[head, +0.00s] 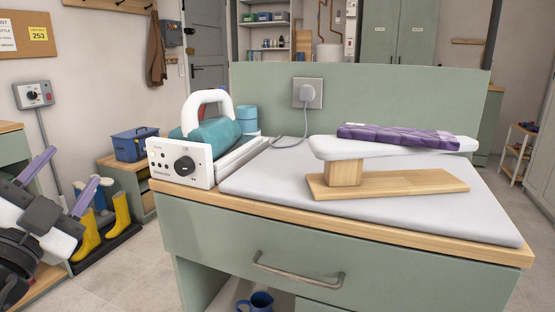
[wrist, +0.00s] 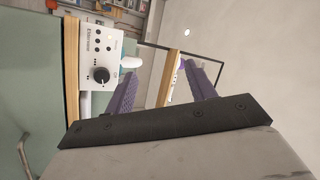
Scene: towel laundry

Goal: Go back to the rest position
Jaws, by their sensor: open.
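My gripper (head: 75,166) is at the left of the head view, left of the counter and apart from it. Its two purple fingers are spread and point up and to the right, with nothing between them. They also show in the wrist view (wrist: 160,70), apart and empty. A purple patterned folded towel (head: 395,136) lies flat on the small white ironing board (head: 322,148) with a wooden stand. A teal rolled item, probably a towel (head: 215,133), sits in the white machine (head: 180,163) under its white handle.
The green counter (head: 330,262) with a wooden edge stands to the right of my gripper. A grey pad (head: 250,184) covers much of its top. Yellow boots (head: 122,213) stand on the floor near my gripper. A blue toolbox (head: 135,144) sits on a low cabinet behind.

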